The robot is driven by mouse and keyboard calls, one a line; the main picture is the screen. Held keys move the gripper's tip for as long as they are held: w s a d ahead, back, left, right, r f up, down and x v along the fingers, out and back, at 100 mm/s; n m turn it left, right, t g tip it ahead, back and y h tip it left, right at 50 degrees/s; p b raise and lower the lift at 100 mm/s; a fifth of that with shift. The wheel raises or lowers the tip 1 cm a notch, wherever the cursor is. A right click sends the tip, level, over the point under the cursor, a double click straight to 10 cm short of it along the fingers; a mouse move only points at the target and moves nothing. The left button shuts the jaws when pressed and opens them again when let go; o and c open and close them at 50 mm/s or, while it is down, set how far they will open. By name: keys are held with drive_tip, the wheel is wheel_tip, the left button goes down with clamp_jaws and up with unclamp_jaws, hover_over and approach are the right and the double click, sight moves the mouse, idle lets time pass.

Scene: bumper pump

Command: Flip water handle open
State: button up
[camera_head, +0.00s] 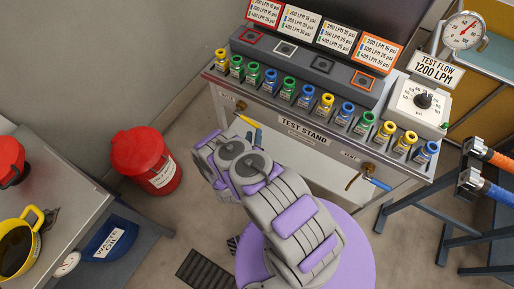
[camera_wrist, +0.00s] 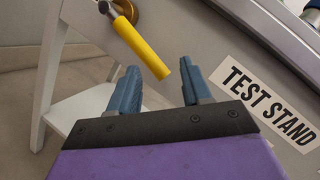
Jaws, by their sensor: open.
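A yellow lever handle (camera_head: 249,122) sits on a brass valve at the left of the test stand's front panel (camera_head: 300,148). In the wrist view the yellow handle (camera_wrist: 143,48) slants down to the right from its brass fitting (camera_wrist: 126,10). My gripper (camera_wrist: 160,65) is open, its two blue fingers apart with the handle's free end appearing between their tips; contact cannot be told. A blue lever handle (camera_head: 376,184) on a second brass valve is at the panel's right.
Several coloured-cap bottles line the stand's top edge, with a gauge box (camera_head: 419,105) at right. A red bucket (camera_head: 147,160) stands on the floor at left, near a side table (camera_head: 62,195). Orange and blue hoses (camera_head: 490,155) are at far right.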

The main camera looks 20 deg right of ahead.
drive_tip(key=s+a+b, duration=0.1)
drive_tip(key=s, duration=0.5)
drive_tip(key=shift+r, duration=0.3)
drive_tip(key=shift+c, duration=0.3)
